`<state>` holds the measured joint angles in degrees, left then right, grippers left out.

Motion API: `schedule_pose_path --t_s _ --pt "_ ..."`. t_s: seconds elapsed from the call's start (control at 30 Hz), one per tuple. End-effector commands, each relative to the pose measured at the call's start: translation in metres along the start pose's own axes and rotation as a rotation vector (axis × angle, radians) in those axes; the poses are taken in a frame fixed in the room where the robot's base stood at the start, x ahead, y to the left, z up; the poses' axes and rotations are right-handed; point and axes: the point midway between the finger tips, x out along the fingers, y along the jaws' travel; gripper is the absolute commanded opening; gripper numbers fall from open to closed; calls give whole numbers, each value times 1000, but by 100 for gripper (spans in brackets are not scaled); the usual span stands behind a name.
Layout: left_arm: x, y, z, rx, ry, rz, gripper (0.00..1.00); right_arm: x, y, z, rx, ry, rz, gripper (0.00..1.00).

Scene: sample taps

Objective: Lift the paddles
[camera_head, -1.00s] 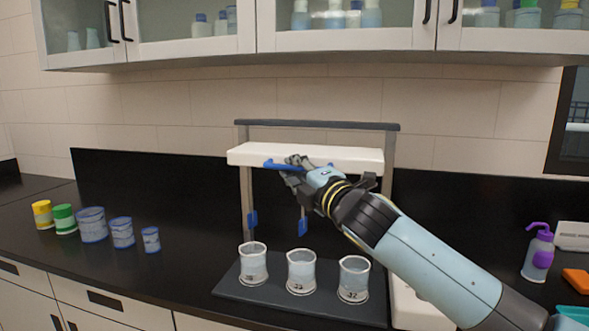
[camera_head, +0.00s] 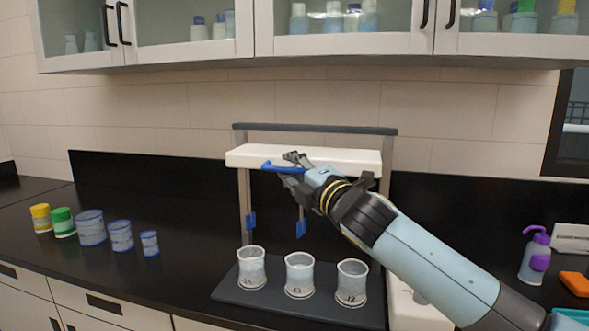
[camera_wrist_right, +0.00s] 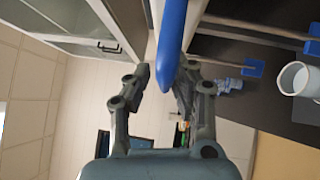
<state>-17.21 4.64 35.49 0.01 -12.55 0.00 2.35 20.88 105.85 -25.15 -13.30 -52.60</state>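Two blue paddles hang on thin shafts under the white head (camera_head: 350,157) of the stirrer frame, a left one (camera_head: 250,221) and a middle one (camera_head: 300,228). Any third is hidden by my arm. Three beakers stand below, left (camera_head: 251,270), middle (camera_head: 299,275) and right (camera_head: 351,284). A blue handle (camera_head: 280,168) lies along the front of the head. My right gripper (camera_head: 293,165) is at this handle, covering its right part. In the right wrist view the handle (camera_wrist_right: 172,45) runs between the gripper's (camera_wrist_right: 163,80) spread fingers. My left gripper is out of view.
The beakers stand on a dark base plate (camera_head: 225,292). Several labelled jars (camera_head: 90,228) stand at left on the black counter. A purple-capped bottle (camera_head: 535,257) and an orange block (camera_head: 575,283) are at right. Cabinets (camera_head: 340,40) hang above. The counter between jars and plate is clear.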

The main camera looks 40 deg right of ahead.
Motion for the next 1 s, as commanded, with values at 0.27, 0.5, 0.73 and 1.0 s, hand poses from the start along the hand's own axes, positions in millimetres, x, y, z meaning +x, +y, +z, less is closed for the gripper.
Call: schedule_pose_path --t_s 0.27,0.5,0.73,1.0 --pt "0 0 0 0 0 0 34 -35 -2 0 -4 3 -4 21" --pt "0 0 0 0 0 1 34 -89 -2 0 -6 2 -4 21" --pt "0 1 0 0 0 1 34 -116 -1 0 -2 1 -2 21" --pt "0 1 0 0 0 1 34 -119 0 0 0 0 1 21"
